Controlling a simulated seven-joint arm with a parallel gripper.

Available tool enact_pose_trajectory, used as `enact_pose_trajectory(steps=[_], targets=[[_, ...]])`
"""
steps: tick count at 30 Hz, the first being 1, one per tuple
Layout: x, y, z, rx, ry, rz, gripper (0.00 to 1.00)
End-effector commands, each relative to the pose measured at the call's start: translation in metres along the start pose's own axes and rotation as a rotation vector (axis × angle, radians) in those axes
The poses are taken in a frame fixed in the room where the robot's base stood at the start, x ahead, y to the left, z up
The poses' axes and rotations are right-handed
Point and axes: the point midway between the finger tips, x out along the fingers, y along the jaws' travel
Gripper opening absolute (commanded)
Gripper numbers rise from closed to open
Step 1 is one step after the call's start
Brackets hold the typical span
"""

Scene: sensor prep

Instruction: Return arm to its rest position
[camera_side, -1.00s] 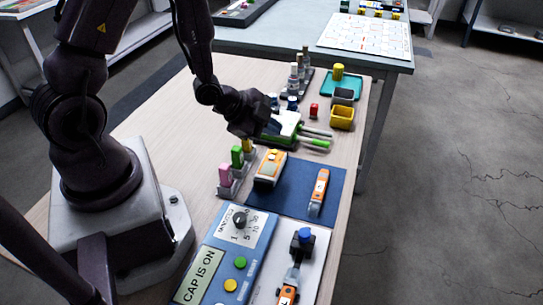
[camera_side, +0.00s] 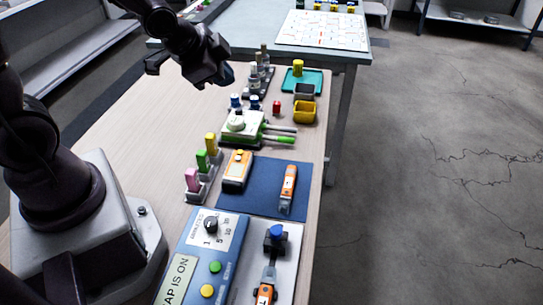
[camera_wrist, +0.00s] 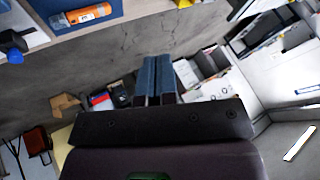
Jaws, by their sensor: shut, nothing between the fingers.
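My gripper (camera_side: 226,76) is raised above the far part of the wooden table (camera_side: 128,118), up and to the left of the bottle rack. It holds nothing. In the wrist view its two blue fingers (camera_wrist: 156,80) are together, pointing out over the floor beyond the table. The arm reaches up and away from my base at the left in the side view.
Below are a green-and-white device (camera_side: 240,124), a blue mat (camera_side: 262,186) with orange instruments, colored markers in a stand (camera_side: 202,178), a timer panel (camera_side: 208,250), a yellow bin (camera_side: 305,112) and bottles (camera_side: 256,80). Open space surrounds my raised gripper.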

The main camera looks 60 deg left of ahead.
Motion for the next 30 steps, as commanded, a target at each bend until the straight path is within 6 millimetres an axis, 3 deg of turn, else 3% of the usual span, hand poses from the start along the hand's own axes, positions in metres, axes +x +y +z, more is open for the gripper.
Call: enact_pose_trajectory(steps=[1,6,9,13,18,30], targets=[[-0.022,-0.001,-0.008,-0.056,-0.003,-0.009,0.0],[-0.09,0.012,-0.012,-0.276,-0.051,0.024,0.0],[-0.125,0.025,-0.008,-0.388,-0.072,0.065,0.0],[-0.157,0.041,-0.001,-0.485,-0.095,0.117,0.0],[-0.175,0.052,0.005,-0.537,-0.116,0.153,0.0],[-0.175,0.052,0.006,-0.539,-0.117,0.154,0.0]])
